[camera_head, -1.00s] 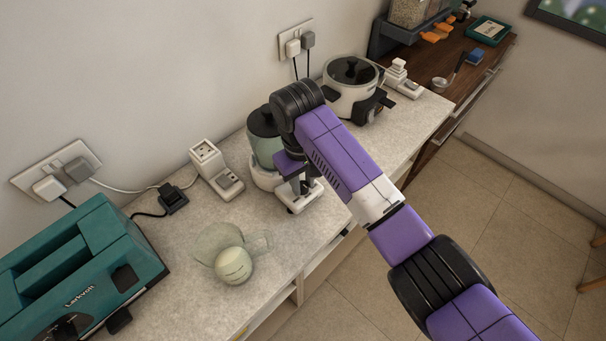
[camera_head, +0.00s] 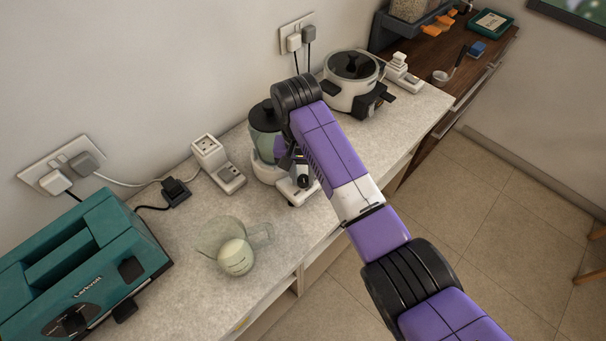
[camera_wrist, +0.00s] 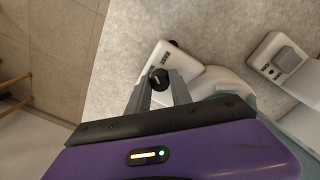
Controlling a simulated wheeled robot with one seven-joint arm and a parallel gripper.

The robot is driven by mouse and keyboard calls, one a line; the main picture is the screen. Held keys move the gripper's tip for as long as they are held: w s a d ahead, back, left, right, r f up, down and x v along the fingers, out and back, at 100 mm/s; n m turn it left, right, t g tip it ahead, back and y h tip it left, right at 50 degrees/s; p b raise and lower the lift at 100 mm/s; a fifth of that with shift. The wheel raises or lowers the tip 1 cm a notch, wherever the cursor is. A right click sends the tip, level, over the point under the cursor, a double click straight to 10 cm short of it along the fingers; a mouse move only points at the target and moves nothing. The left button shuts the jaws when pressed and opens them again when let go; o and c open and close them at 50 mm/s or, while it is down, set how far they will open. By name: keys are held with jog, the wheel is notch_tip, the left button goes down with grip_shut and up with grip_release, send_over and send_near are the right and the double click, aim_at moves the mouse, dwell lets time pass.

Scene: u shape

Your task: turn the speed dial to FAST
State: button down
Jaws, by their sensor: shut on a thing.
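The blender stands on the counter in the head view, with a black-lidded jar (camera_head: 266,118) and a white base (camera_head: 287,192). The black speed dial (camera_wrist: 158,76) is on the front of the white base in the wrist view. My gripper (camera_wrist: 160,85) has one finger on each side of the dial and is shut on it. In the head view my gripper (camera_head: 303,172) is at the front of the base, and my arm covers part of the blender.
A teal toaster (camera_head: 85,265) is at the left. A clear jug (camera_head: 222,238) with a pale thing by it stands near the counter's front edge. A white socket block (camera_head: 217,165) is left of the blender. A cooker (camera_head: 350,82) stands behind, right.

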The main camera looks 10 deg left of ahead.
aim_at(301, 178)
jog(key=shift+r, duration=0.1)
dwell(0.3)
jog(key=c, duration=1.1)
grip_release()
jog(key=shift+c, duration=0.2)
jog(key=shift+a+r, duration=0.2)
jog(key=shift+r, duration=3.7)
